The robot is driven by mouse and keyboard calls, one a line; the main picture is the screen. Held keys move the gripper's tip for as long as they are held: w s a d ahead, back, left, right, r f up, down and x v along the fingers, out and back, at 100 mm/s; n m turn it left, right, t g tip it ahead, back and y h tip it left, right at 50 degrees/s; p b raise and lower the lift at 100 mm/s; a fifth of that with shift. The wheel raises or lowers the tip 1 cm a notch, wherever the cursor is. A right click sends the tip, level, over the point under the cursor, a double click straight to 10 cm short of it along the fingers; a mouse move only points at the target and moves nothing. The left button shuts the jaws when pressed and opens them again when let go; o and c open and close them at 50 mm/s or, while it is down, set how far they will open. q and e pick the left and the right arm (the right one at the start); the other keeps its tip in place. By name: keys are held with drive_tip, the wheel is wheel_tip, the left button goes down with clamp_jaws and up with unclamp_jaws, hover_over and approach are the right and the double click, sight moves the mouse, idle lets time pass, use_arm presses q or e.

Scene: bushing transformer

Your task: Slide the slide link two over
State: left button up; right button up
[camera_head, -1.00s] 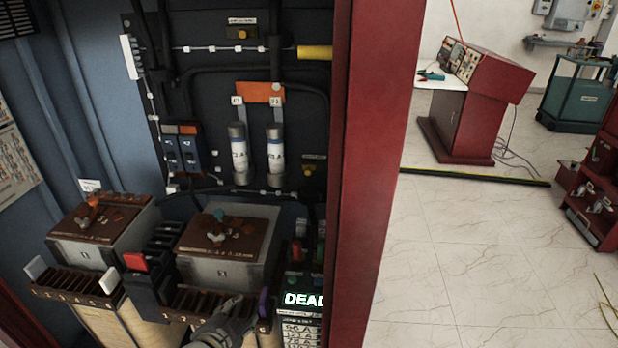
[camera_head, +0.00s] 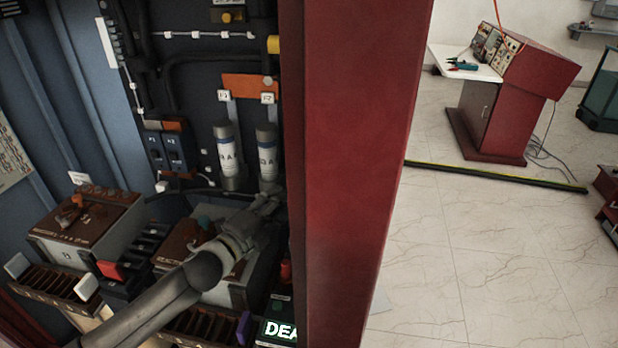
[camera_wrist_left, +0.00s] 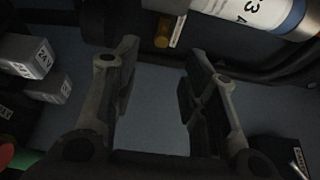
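No part is readably labelled slide link two, so I cannot tell which it is. A slotted strip with a purple tab (camera_head: 243,327) sits low in the cabinet, partly hidden by my left arm. A similar slotted strip (camera_head: 55,293) with white tabs (camera_head: 17,265) stands to its left. My left gripper (camera_head: 272,200) is above the brown-topped right box (camera_head: 178,243), just below the white-and-grey cylinders (camera_head: 228,158). In the left wrist view, the gripper (camera_wrist_left: 160,60) has its fingers spread with nothing between them. My right gripper is not in view.
A red cabinet post (camera_head: 345,170) stands close right of my gripper. A lit green sign (camera_head: 280,330) is below it. The left brown-topped box (camera_head: 88,225) and a red-topped black block (camera_head: 110,270) crowd the shelf. Tiled floor lies open at right, with a red console (camera_head: 505,100) beyond.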

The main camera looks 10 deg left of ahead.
use_arm(q)
drive_tip(key=p+x, duration=0.1)
drive_tip(key=x, duration=0.8)
drive_tip(key=shift+w+d, duration=0.2)
drive_tip(key=shift+w, duration=0.1)
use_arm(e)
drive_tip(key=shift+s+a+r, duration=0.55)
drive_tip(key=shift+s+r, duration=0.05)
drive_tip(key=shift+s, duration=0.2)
use_arm(q)
drive_tip(key=shift+r, duration=0.1)
drive_tip(key=shift+c, duration=0.4)
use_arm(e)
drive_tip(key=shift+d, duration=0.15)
